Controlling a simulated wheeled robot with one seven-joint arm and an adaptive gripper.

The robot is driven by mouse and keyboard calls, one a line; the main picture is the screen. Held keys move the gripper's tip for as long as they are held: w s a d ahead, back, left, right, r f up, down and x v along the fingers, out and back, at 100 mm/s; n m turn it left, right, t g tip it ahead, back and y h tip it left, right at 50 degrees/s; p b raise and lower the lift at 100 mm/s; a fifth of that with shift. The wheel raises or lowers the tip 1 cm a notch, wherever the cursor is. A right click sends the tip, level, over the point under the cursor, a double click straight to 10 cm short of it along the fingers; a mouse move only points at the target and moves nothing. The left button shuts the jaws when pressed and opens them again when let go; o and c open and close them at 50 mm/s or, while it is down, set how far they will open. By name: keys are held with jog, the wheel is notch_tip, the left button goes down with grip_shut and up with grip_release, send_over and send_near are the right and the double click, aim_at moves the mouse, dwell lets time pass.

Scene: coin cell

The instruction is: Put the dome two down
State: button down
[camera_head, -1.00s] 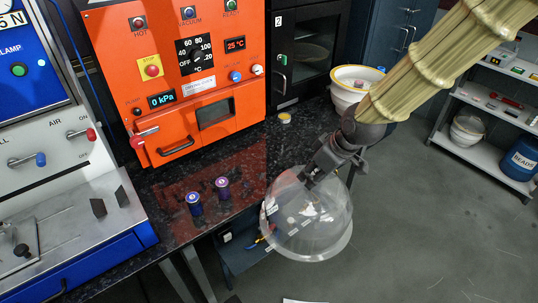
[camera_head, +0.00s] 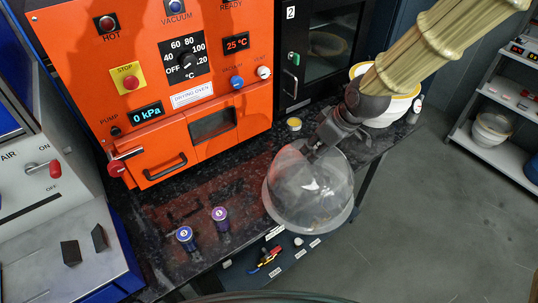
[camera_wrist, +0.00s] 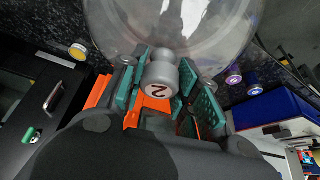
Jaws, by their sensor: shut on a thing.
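The clear glass dome (camera_head: 309,192) hangs from my gripper (camera_head: 317,147), rim downward and slightly tilted. In the head view it overlaps the right front part of the black speckled counter; I cannot tell whether its rim touches anything. In the wrist view my gripper (camera_wrist: 160,92) has its green pads shut around the dome's grey knob (camera_wrist: 160,75), which bears a "2". The clear dome (camera_wrist: 165,25) spreads beyond the knob.
The black counter (camera_head: 240,180) has bare room left of the dome. A yellow-topped jar (camera_head: 294,124) is behind the dome, and a white bowl (camera_head: 385,110) stands at the back right. The orange drying oven (camera_head: 150,60) borders the counter's back.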

jog(key=w+a+f+p, duration=0.2)
jog(key=w+a+p, duration=0.1)
jog(key=a, duration=0.3)
jog(key=w+a+f+p, duration=0.2)
jog(key=w+a+p, duration=0.1)
jog(key=w+a, duration=0.2)
jog(key=shift+w+a+f, duration=0.2)
jog(key=shift+a+f, duration=0.15)
jog(key=shift+a, duration=0.3)
jog(key=shift+f, duration=0.15)
jog(key=c, duration=1.1)
grip_release()
jog(key=shift+o, duration=0.2)
jog(key=shift+r, duration=0.2)
jog(key=b+v, duration=0.2)
jog(key=v, duration=1)
jog(key=shift+b, duration=0.4)
jog(key=shift+f, duration=0.15)
